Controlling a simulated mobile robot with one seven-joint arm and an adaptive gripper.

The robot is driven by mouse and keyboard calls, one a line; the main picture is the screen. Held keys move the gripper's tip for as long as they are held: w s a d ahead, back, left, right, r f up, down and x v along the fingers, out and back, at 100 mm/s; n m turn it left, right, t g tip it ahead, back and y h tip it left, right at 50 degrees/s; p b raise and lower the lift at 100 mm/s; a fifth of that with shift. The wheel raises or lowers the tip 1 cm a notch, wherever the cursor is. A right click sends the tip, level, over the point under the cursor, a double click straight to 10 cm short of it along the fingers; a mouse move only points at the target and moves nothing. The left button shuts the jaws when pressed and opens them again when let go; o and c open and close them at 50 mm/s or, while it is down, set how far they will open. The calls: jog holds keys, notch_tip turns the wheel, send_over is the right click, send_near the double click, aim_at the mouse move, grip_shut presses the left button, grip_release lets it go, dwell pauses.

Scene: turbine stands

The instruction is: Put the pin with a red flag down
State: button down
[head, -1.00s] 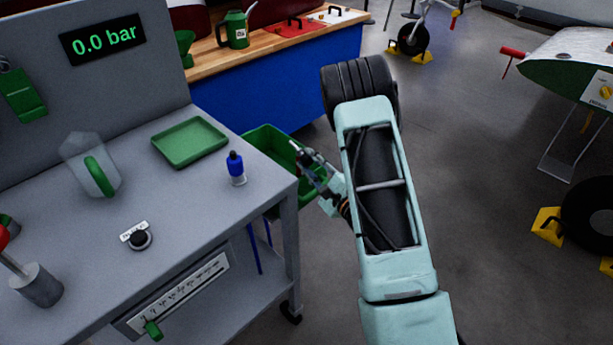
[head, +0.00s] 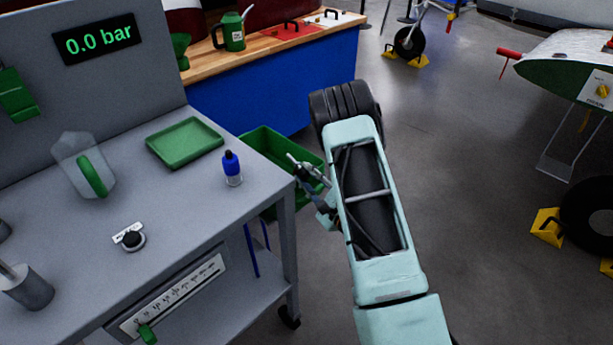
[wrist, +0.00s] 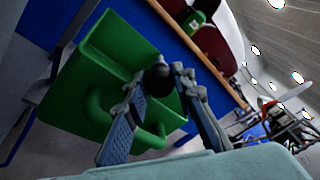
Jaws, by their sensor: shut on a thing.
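My gripper (head: 302,168) is at the right end of the grey cart, over the green bin (head: 258,143). In the wrist view its two fingers (wrist: 159,85) stand on either side of a dark round-ended thing (wrist: 158,79), which I take to be part of the pin. It is held at the fingertips. No red flag shows clearly now; the rest of the pin is hidden or too small to make out. The green bin also fills the left of the wrist view (wrist: 115,45), below and beyond the fingers.
The grey cart top (head: 190,205) holds a green tray (head: 185,142), a blue-capped bottle (head: 232,168) and a clear jug (head: 82,165). A blue workbench (head: 285,95) stands behind the bin. Open floor lies to the right, with yellow chocks (head: 548,223) at a wheel.

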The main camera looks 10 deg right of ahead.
jog(key=c, duration=1.9)
grip_release()
jog(key=shift+f, duration=0.45)
jog(key=shift+s, duration=0.1)
jog(key=shift+r, duration=0.2)
jog(key=r+p+v, duration=0.1)
jog(key=v, duration=1)
jog(key=shift+s+d, duration=0.15)
jog(key=shift+s, duration=0.25)
